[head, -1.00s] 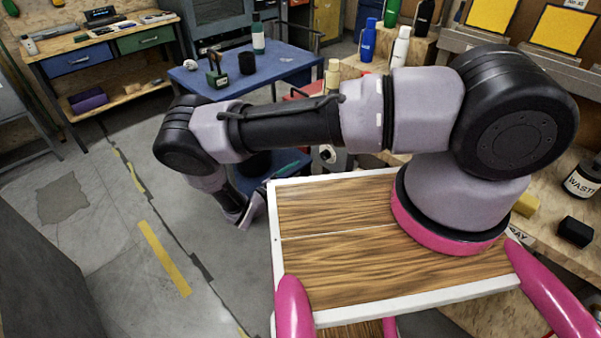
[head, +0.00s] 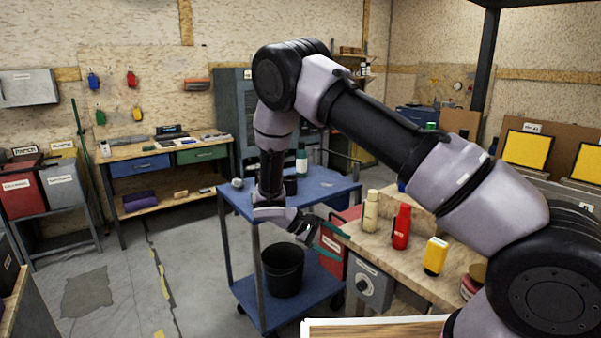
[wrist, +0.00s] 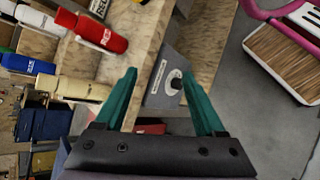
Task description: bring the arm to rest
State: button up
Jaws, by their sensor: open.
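My gripper (head: 334,243) hangs at the end of my bent arm, between the blue cart and the wooden workbench in the head view. Its teal fingers are spread apart. In the wrist view my gripper (wrist: 158,85) shows both fingers open with nothing held between them. The workbench edge and a grey box with a round dial (wrist: 172,84) show beyond the fingers.
The workbench (head: 455,262) holds a cream bottle (head: 371,210), a red bottle (head: 401,228) and a yellow bottle (head: 435,256). Open floor (head: 195,275) lies left of the cart.

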jog(key=s+d+r+m+y, duration=0.1)
jog(key=d+r+m+y, duration=0.15)
jog(key=r, duration=0.55)
jog(key=s+d+r+m+y, duration=0.2)
jog(key=d+r+y, duration=0.15)
jog(key=r, duration=0.55)
jog(key=s+d+r+m+y, duration=0.1)
jog(key=d+r+m+y, duration=0.15)
jog(key=r, duration=0.55)
jog(key=s+d+r+m+t+y, duration=0.2)
jog(key=s+d+r+t, duration=0.1)
jog(key=s+r, duration=0.4)
jog(key=s+d+r+m+t+y, duration=0.2)
jog(key=s+r+t, duration=0.2)
jog(key=s+r, duration=0.3)
jog(key=shift+s+d+r+m+y, duration=0.15)
jog(key=shift+d+r+m+y, duration=0.25)
jog(key=shift+r, duration=0.5)
